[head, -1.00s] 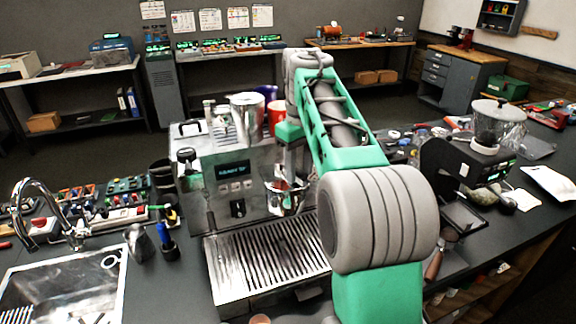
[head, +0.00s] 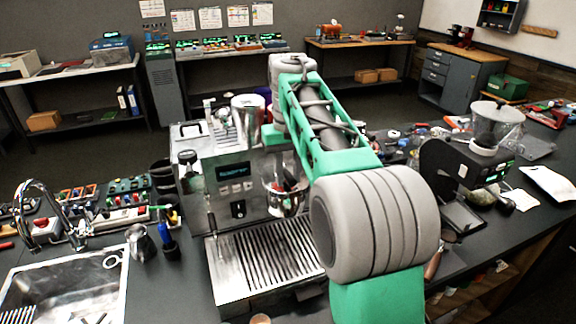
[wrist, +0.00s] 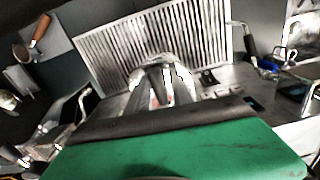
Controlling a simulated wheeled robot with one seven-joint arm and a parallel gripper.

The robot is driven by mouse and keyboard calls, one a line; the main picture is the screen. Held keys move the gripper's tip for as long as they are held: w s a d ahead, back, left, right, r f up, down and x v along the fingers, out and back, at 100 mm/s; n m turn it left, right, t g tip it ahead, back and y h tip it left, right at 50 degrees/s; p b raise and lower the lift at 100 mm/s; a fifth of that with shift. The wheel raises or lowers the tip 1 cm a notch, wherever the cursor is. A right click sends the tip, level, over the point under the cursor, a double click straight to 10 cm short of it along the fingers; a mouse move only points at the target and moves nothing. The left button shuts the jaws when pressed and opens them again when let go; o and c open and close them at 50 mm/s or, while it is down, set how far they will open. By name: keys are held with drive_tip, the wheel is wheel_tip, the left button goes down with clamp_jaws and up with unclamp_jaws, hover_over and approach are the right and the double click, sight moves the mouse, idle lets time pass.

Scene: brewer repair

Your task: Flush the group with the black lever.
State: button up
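The coffee machine (head: 230,165) stands on the counter, with a lit display and a few buttons on its front. A small black lever or switch (head: 238,208) is below the buttons; it also seems to show in the wrist view (wrist: 208,77).
A sink with a tap (head: 38,195) is at the left and a metal pitcher (head: 140,242) stands near it. A black grinder (head: 460,170) is at the right, with a portafilter beside it, partly behind my arm. Thin wands stick out on both sides of the machine.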

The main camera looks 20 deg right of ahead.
drive_tip(key=a+m, duration=0.1)
drive_tip(key=m, duration=0.1)
drive_tip(key=a+m, duration=0.2)
drive_tip(key=shift+w, duration=0.35)
drive_tip(key=shift+d, duration=0.1)
idle(2.1)
drive_tip(key=d+n, duration=0.2)
drive_tip(key=shift+s+n, duration=0.4)
drive_tip(key=shift+s+d+r+n, duration=0.1)
drive_tip(key=shift+d+n, duration=0.55)
drive_tip(key=shift+n, duration=0.25)
drive_tip(key=shift+d+n, duration=0.35)
drive_tip(key=shift+n, duration=0.15)
drive_tip(key=d+n, duration=0.2)
drive_tip(key=n, duration=0.1)
drive_tip(key=shift+w+d+p, duration=0.1)
drive_tip(key=shift+w+p, duration=0.1)
drive_tip(key=shift+p, duration=0.15)
drive_tip(key=o, duration=0.4)
